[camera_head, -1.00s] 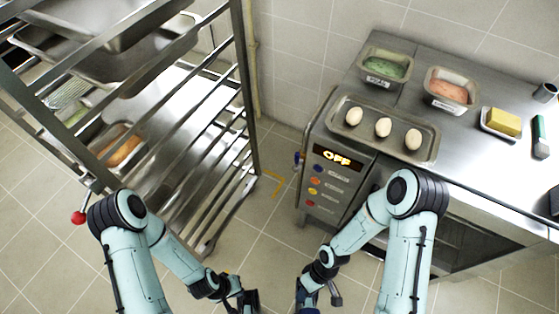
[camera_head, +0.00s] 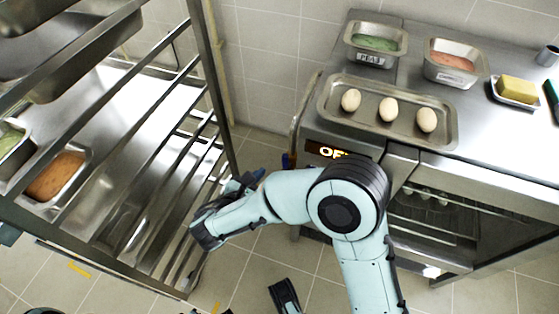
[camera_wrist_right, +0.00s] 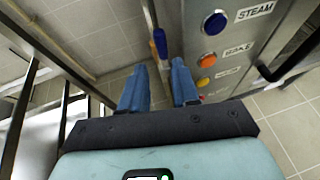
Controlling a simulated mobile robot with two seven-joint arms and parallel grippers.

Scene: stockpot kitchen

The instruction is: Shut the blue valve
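The blue valve (camera_wrist_right: 160,43) shows ahead in the right wrist view as a blue lever. It appears to lie along a thin upright pipe (camera_wrist_right: 149,12) beside the oven's front. In the head view my right gripper (camera_head: 242,182) is left of the valve, close to the rack. At the bottom edge, dark parts likely belong to my left arm; its fingers are unclear.
The steel rack (camera_head: 213,90) stands close on the left. The oven's panel has coloured buttons, including a blue one (camera_wrist_right: 215,23) by the STEAM label. A tray (camera_head: 440,95) of eggs sits on the counter. Floor shows between rack and oven.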

